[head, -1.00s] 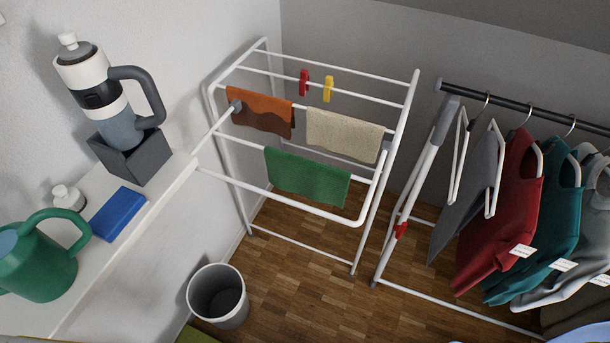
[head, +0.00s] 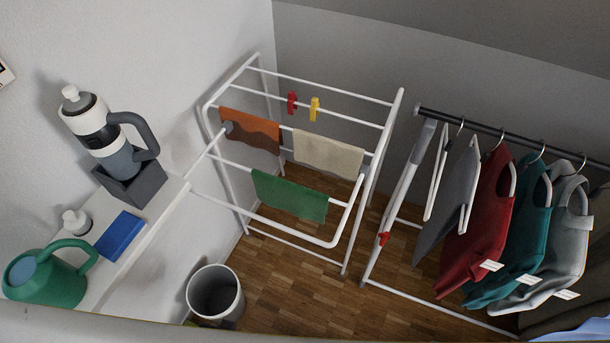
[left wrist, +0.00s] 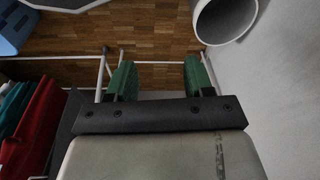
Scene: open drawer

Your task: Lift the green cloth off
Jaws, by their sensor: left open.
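The green cloth (head: 289,196) hangs folded over a front bar of the white drying rack (head: 292,232) in the head view. It is below an orange-brown cloth (head: 250,131) and a beige cloth (head: 328,153), which hang on a bar farther back. My left gripper (left wrist: 159,80) shows only in the left wrist view. Its two green fingers are wide apart, with floor and thin white bars beyond them. I cannot make out the green cloth apart from the fingers there. My right gripper is not in view.
A red peg (head: 292,103) and a yellow peg (head: 314,109) sit on a rear bar. A clothes rail (head: 480,125) with hanging garments stands at right. A bin (head: 216,293) stands on the floor. A shelf (head: 165,205) at left holds a watering can (head: 48,277) and bottles.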

